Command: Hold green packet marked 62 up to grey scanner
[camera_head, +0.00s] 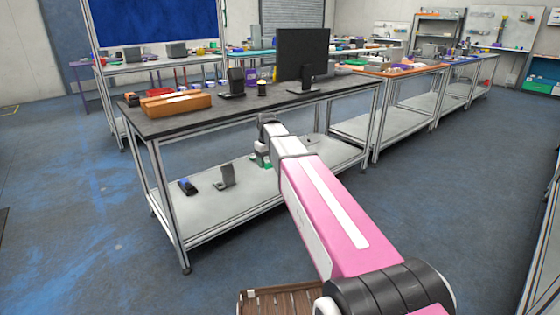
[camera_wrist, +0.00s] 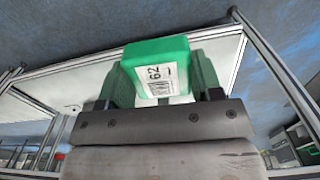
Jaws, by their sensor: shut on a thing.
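The green packet (camera_wrist: 150,52) is between my gripper's (camera_wrist: 160,72) two fingers in the wrist view. Its white label with a barcode and "62" faces the wrist camera. In the head view my gripper (camera_head: 262,155) is at the end of my pink arm, in front of the near workbench (camera_head: 330,91) and pictured below its top edge. Only small green bits show there. A dark grey upright device (camera_head: 235,82) on a base stands on the benchtop, left of the monitor. It looks like the scanner, but I cannot be sure. The packet appears apart from it.
An orange-brown box (camera_head: 176,104) lies at the bench's left end. A black monitor (camera_head: 302,55) stands toward the right. The lower shelf (camera_head: 205,215) holds a grey stand (camera_head: 226,178) and a blue-black item (camera_head: 187,187). Blue floor (camera_head: 80,230) is clear at the left.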

